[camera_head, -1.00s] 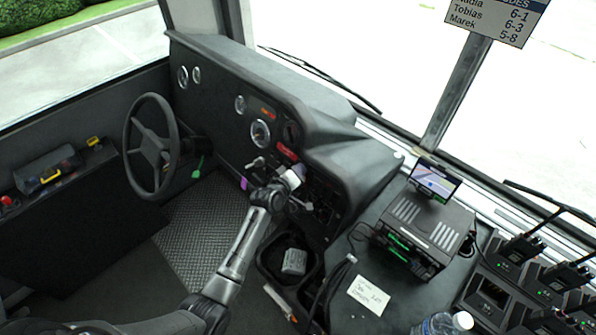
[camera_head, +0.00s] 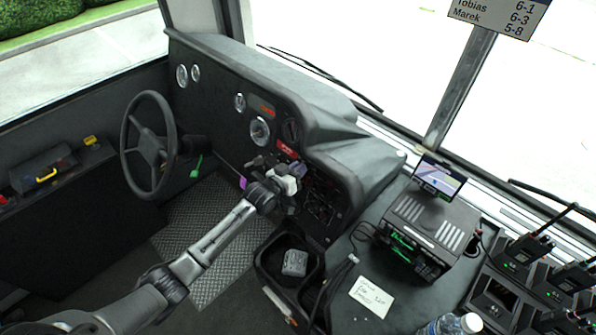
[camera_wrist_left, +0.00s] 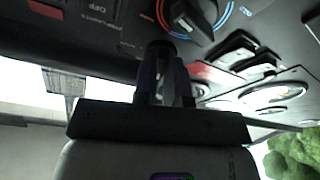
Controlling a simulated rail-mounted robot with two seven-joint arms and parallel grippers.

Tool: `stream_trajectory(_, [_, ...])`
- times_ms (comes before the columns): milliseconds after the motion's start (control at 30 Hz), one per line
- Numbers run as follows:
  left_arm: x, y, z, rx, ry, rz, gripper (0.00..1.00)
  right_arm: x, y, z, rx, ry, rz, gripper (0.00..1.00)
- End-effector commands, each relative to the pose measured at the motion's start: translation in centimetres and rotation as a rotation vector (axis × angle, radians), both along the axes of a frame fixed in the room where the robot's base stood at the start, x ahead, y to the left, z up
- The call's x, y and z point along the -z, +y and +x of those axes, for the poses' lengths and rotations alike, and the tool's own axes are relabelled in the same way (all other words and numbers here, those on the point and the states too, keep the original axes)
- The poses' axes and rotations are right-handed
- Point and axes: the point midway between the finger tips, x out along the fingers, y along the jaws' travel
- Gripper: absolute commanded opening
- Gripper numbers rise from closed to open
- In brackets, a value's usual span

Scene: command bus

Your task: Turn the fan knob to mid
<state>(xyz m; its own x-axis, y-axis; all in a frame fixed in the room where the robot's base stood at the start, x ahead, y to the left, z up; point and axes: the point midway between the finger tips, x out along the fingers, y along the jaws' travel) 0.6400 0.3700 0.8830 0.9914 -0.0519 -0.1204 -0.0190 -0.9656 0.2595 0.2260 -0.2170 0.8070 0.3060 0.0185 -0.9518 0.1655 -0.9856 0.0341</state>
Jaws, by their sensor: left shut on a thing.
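My left gripper (camera_head: 288,172) is at the lower part of the dash, right of the steering wheel, against the control panel. In the left wrist view the gripper's fingers (camera_wrist_left: 165,82) are close together and shut on a small dark knob (camera_wrist_left: 158,48), which I take to be the fan knob. Its setting marks are hidden or too dark to read. A larger black knob (camera_wrist_left: 194,14) with a red and blue ring sits just beside it. My right gripper is in neither view.
The steering wheel (camera_head: 150,145) stands to the left. Below the panel is an open bin (camera_head: 265,262) with a grey object (camera_head: 295,262) in it. To the right are a box with a small screen (camera_head: 439,178), a paper note (camera_head: 371,296) and several radios. Rocker switches (camera_wrist_left: 240,52) lie close by.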

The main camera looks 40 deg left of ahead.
Motion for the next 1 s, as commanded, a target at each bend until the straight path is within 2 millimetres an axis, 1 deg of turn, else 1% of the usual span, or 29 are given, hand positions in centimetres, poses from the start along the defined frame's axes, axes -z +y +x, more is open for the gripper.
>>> stream_trajectory(200, [0.11,0.21,0.02,0.071,-0.02,0.198,0.0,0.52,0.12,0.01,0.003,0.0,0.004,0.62])
stream_trajectory(600, [0.03,0.22,0.02,0.189,-0.058,0.52,0.0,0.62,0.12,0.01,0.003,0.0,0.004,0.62])
stream_trajectory(800, [0.01,0.27,0.03,0.231,-0.071,0.634,0.0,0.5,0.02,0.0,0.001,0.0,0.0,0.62])
stream_trajectory(1000, [-0.03,0.23,0.05,0.258,-0.081,0.707,0.0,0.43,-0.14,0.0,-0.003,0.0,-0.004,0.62])
